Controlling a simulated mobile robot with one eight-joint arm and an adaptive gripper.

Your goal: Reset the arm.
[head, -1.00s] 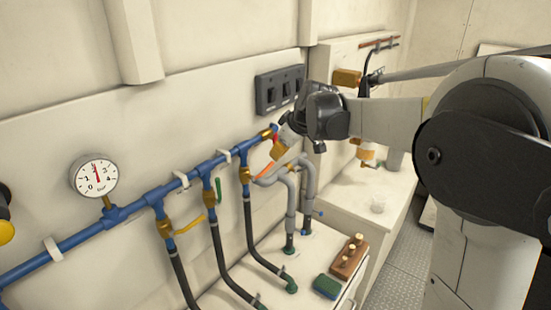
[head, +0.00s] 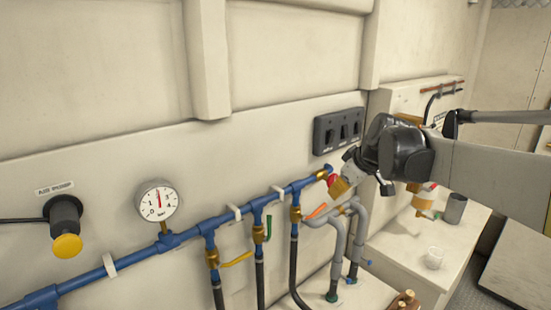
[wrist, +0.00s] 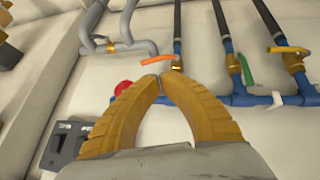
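My arm reaches in from the right edge of the head view. My gripper (head: 337,188) has gold-coloured fingers and is in front of the right end of the blue pipe manifold (head: 180,238). In the wrist view the two fingers of my gripper (wrist: 160,76) arch together and their tips meet. Nothing shows held between them. An orange lever (wrist: 158,61) lies just beyond the tips in that view; I cannot tell whether they touch it. A red knob (wrist: 124,88) shows beside one finger, partly hidden.
A black switch panel (head: 338,130) is on the wall above the manifold. A pressure gauge (head: 158,201), green lever (head: 268,227) and yellow lever (head: 236,259) line the pipe. Grey pipes (head: 360,235) stand below my gripper. A cup (head: 434,258) sits on the right-hand bench.

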